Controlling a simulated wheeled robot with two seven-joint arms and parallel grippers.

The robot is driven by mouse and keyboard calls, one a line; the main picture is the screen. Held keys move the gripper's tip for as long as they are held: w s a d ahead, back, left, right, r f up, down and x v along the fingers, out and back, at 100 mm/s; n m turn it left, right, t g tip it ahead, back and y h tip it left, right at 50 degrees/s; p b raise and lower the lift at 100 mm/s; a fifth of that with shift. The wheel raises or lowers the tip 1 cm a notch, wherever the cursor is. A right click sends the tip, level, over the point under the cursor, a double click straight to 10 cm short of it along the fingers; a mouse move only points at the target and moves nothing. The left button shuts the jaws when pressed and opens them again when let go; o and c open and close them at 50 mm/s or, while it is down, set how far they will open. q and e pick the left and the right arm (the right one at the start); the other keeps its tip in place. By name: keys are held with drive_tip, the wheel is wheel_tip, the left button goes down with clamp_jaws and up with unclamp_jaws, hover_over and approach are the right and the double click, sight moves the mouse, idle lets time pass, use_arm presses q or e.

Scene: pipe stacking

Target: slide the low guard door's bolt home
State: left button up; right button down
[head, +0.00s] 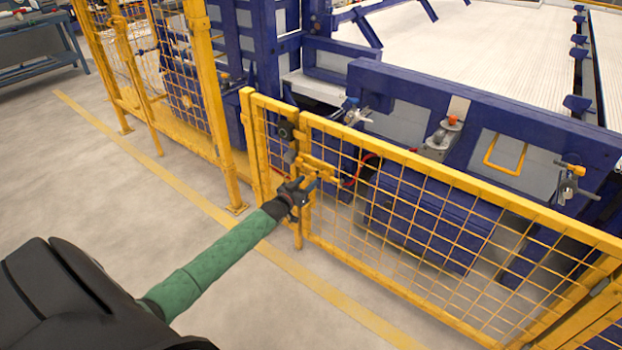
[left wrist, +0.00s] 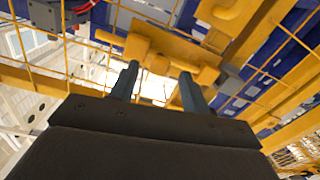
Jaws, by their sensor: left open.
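The low guard door (head: 440,225) is a yellow frame with yellow mesh, standing in line with its narrow fence panel and post (head: 251,140). The yellow bolt (head: 318,166) sits on the door's upright near the post; in the left wrist view the bolt (left wrist: 165,52) runs across just beyond my fingertips. My left gripper (head: 300,188) is at the bolt's height or slightly below, in front of the door's upright. In the left wrist view its two fingers (left wrist: 158,84) are apart with nothing between them. Whether they touch the bolt I cannot tell. My right gripper is out of view.
Blue machinery (head: 440,110) with clamps stands right behind the door. A taller yellow mesh fence (head: 165,75) runs off to the left. The grey floor with a yellow line (head: 150,155) is clear in front of the fence.

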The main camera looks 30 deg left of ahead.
sight(312, 178)
use_arm(q)
drive_tip(key=shift+w+d, duration=0.1)
drive_tip(key=shift+w, duration=1.45)
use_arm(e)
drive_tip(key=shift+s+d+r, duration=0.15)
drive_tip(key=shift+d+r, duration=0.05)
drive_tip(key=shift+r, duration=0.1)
